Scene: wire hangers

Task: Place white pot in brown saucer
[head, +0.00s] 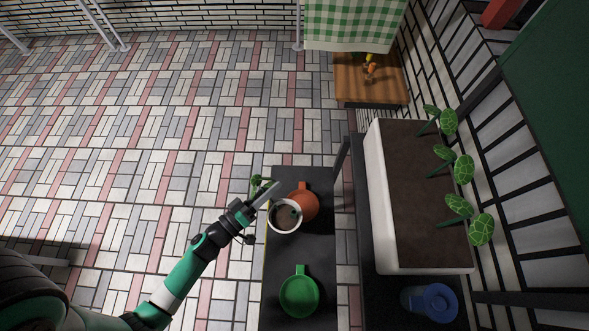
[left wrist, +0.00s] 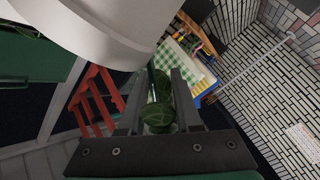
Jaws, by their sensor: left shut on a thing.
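The white pot (head: 285,229), round with brown soil, is over the black bench beside the brown saucer (head: 308,204), overlapping its left part in the head view. I cannot tell whether it touches the saucer. My left gripper (head: 274,189) is shut at the pot's upper-left side. In the left wrist view the white pot (left wrist: 95,35) fills the top left, close to the fingertips (left wrist: 157,75). Green leaves (left wrist: 158,117) show between the fingers; whether I hold the pot's rim or its plant is unclear. My right gripper is not in view.
A green saucer (head: 299,296) sits nearer on the black bench (head: 287,255). A long white planter (head: 378,220) with several plants stands to the right, with a blue container (head: 433,301) before it. A wooden table (head: 365,84) is farther back. Tiled floor lies open on the left.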

